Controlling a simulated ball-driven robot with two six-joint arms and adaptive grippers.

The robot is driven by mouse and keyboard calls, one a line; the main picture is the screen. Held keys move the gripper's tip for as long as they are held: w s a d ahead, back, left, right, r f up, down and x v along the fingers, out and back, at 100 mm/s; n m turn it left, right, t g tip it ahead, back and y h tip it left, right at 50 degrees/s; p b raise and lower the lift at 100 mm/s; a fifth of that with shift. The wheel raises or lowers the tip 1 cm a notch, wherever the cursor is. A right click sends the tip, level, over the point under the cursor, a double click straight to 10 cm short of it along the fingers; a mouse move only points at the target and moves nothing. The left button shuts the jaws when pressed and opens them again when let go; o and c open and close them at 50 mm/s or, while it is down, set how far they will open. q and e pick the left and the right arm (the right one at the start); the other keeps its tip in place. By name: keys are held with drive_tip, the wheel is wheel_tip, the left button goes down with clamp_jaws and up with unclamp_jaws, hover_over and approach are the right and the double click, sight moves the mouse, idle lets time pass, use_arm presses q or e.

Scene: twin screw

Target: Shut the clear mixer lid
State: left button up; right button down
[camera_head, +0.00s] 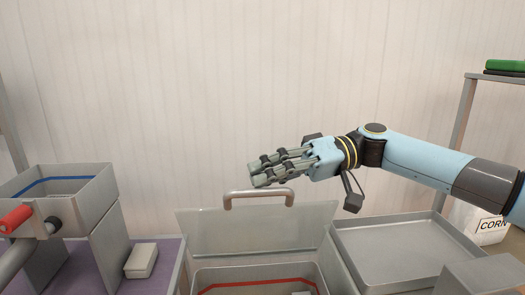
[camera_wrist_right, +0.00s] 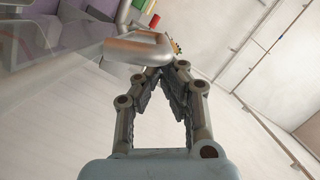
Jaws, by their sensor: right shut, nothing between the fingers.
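The clear mixer lid (camera_head: 255,228) stands raised and tilted at the back of the mixer box (camera_head: 325,268), which has a red line inside. A copper-coloured bar handle (camera_head: 258,195) is on the lid's upper edge. My right gripper (camera_head: 254,175) is shut and empty, just above and behind the handle as far as the head view shows. In the right wrist view the fingertips (camera_wrist_right: 163,72) meet close to the handle (camera_wrist_right: 138,48); I cannot tell whether they touch it. The lid shows as a clear sheet (camera_wrist_right: 50,85) at the left there. My left gripper is not in view.
A grey metal tray (camera_head: 398,242) lies right of the mixer. At the left stands a grey hopper (camera_head: 85,180) with a blue line and a red-ended handle (camera_head: 15,219). A small pale box (camera_head: 141,260) sits on a purple surface. A corn bag (camera_head: 490,226) is at the right.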

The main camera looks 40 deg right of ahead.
drive_tip(key=s+a+f+n, duration=0.3)
drive_tip(key=s+a+f, duration=0.1)
drive_tip(key=s+f, duration=0.1)
drive_tip(key=s+a+f+n+t+h+b, duration=0.1)
drive_tip(key=s+a+f+n, duration=0.2)
drive_tip(key=s+f, duration=0.3)
drive_tip(key=shift+s+a+h, duration=0.3)
drive_tip(key=shift+s+a, duration=0.15)
drive_tip(key=shift+s, duration=0.5)
drive_tip(key=shift+f, duration=0.1)
